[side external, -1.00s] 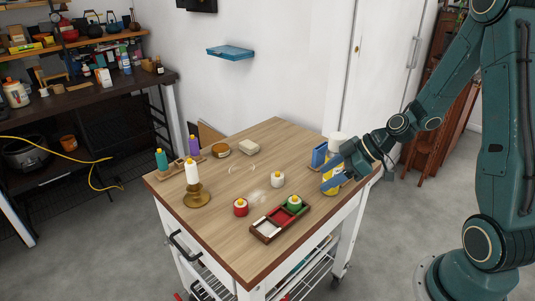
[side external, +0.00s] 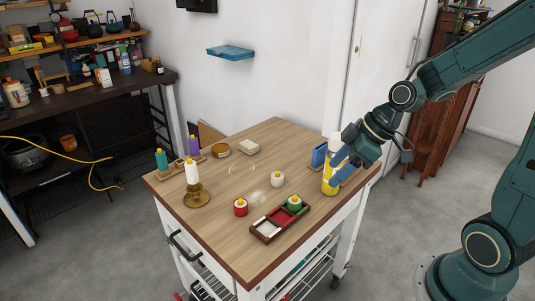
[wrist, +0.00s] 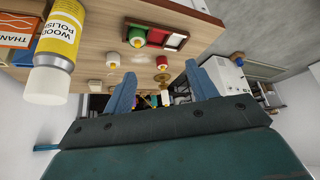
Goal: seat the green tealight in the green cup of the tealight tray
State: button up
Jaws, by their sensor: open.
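The green tealight (side external: 294,204), with a yellow top, stands at the right end of the tealight tray (side external: 266,239), over its green cup. Whether it sits fully down in the cup is too small to tell. The tray's middle cup is red and its left cup white, both without a tealight. In the wrist view the green tealight (wrist: 137,36) shows at the left end of the tray (wrist: 184,42). My gripper (side external: 340,160) is open and empty, apart from the tray, up by the table's right side. Its spread fingers (wrist: 160,72) show in the wrist view.
A yellow wood polish bottle (side external: 329,184) and a blue box (side external: 319,155) stand close by my gripper. A red tealight (side external: 240,208) and a white tealight (side external: 278,181) stand near the tray. A candle holder (side external: 196,196) is at the left. The front right tabletop is clear.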

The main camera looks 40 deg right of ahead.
jog(key=s+a+r+m+h, duration=0.2)
jog(key=s+r+m, duration=0.4)
jog(key=s+r, duration=0.4)
jog(key=s+h, duration=0.1)
jog(key=s, duration=0.2)
jog(key=shift+s+r+m, duration=0.3)
jog(key=shift+r, duration=0.1)
jog(key=shift+c, duration=0.5)
